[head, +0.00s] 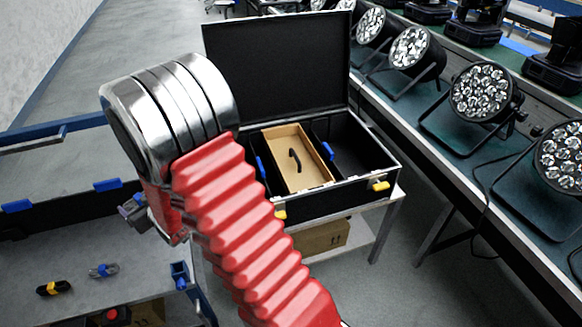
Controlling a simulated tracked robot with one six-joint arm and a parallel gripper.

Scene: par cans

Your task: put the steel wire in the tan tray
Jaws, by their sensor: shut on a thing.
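The tan tray (283,137) sits inside an open black case, right of my red arm. One dark, curved, handle-like piece (295,159) shows in it; I cannot tell whether it is part of the tray or a loose thing. A small grey looped coil with a blue band (104,270) lies on the grey bench at the lower left. It looks like a steel wire, but I cannot be sure. My arm crosses the middle of the view and hides its own far side.
The case's raised lid (277,65) stands behind the tray, with a black compartment (352,145) to the right. A black coil with a yellow band (53,288) lies near the grey one. Several par cans (481,93) line the right-hand table.

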